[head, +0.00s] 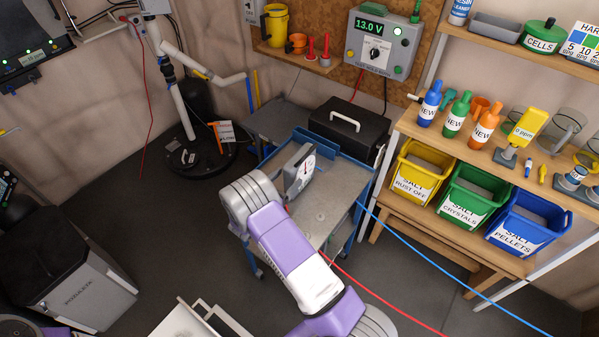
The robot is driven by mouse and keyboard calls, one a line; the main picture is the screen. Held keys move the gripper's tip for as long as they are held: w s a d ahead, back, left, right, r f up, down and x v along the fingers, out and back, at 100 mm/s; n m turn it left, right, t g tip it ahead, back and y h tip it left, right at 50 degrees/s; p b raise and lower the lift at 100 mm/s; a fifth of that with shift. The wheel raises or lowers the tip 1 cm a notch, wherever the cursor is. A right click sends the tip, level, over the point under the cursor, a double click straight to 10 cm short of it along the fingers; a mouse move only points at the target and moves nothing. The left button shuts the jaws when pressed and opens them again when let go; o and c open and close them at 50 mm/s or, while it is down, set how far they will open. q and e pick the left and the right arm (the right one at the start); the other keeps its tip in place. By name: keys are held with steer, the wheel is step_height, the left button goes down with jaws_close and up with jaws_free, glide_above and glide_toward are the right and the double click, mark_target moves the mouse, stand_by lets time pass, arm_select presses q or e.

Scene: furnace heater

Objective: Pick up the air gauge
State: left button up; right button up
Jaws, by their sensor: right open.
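My right arm reaches up from the bottom centre to the blue-framed cart (343,183). My right gripper (302,170), a grey block past the wrist, is above the left part of the cart top, with its jaws open. A pale face with dark marks, perhaps the air gauge (309,164), shows right at the gripper's end. The gripper and wrist hide part of that spot, and I cannot tell whether they touch it. My left gripper is not in view.
A black toolbox (340,128) stands at the back of the cart. A shelf at right holds yellow, green and blue bins (527,222) with bottles above. Red and blue hoses (440,241) cross the floor. A dark grey cabinet (75,272) stands at left.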

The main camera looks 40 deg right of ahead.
mark_target(296, 169)
steer(key=x, duration=0.6)
steer(key=shift+a+r, duration=0.1)
jaws_close()
stand_by(0.3)
